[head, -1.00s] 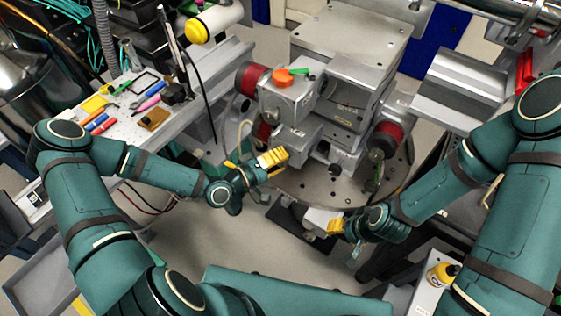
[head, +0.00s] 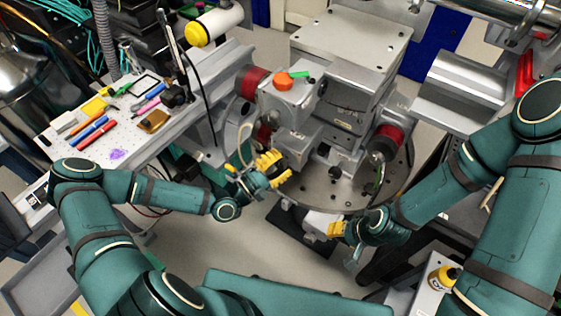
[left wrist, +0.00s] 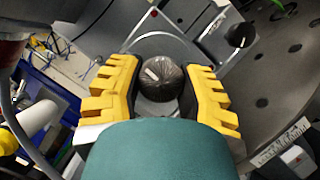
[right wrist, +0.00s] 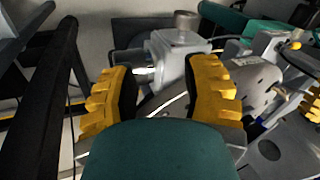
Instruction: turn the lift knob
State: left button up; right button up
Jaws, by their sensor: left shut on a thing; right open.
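A dark ribbed round knob with a white mark, which I take for the lift knob (left wrist: 162,78), sits between the yellow fingers of my left gripper (left wrist: 163,90) in the left wrist view. The left gripper is shut on it; the right-hand finger looks closest to it. In the head view my left gripper (head: 270,168) is in front of the grey stage stack (head: 345,95), and the knob is hidden there. My right gripper (head: 338,229) is open and empty beside the round base plate.
A perforated round plate (head: 345,195) carries the stage. Another dark knob (left wrist: 240,35) is close by on the right. A grey block with a metal cylinder on top (right wrist: 183,50) stands beyond my right fingers. A tool-strewn bench (head: 60,145) is at left.

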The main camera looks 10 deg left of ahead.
pick_arm(q)
jog(key=shift+n, duration=0.3)
jog(key=o, duration=1.2)
jog(key=v, duration=1.2)
jog(key=shift+d, duration=0.1)
